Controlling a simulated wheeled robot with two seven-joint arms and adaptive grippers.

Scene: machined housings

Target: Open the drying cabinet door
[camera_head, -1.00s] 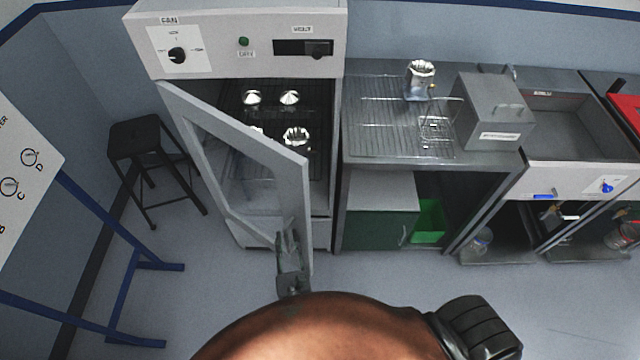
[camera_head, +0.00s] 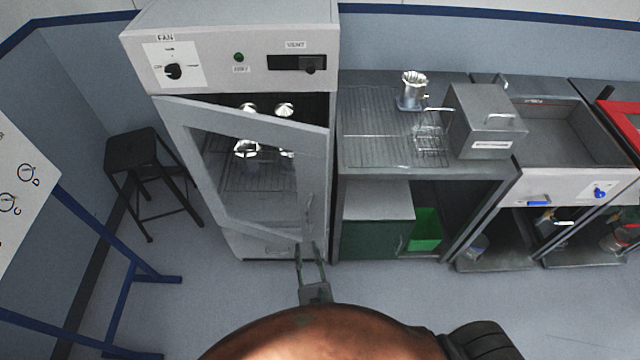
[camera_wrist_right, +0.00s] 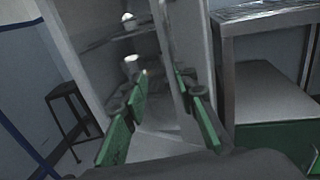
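The drying cabinet (camera_head: 230,60) stands at the left of the head view, with a fan knob and vent slider on its top panel. Its windowed door (camera_head: 316,170) is hinged on the left and stands partly open. The vertical door handle (camera_head: 308,208) is near the door's free edge. My right gripper (camera_head: 310,248) is at the lower free corner of the door, its fingers apart, just below the handle. In the right wrist view the green-padded fingers of that gripper (camera_wrist_right: 163,82) are spread, close to the door edge. I cannot tell whether they touch it. My left gripper is not in view.
Shiny metal parts (camera_head: 246,148) are on the racks inside the cabinet. A black stool (camera_head: 135,150) and a blue-legged stand (camera_head: 130,290) are to the left. A steel bench (camera_head: 375,150) adjoins the cabinet on the right. The floor in front is clear.

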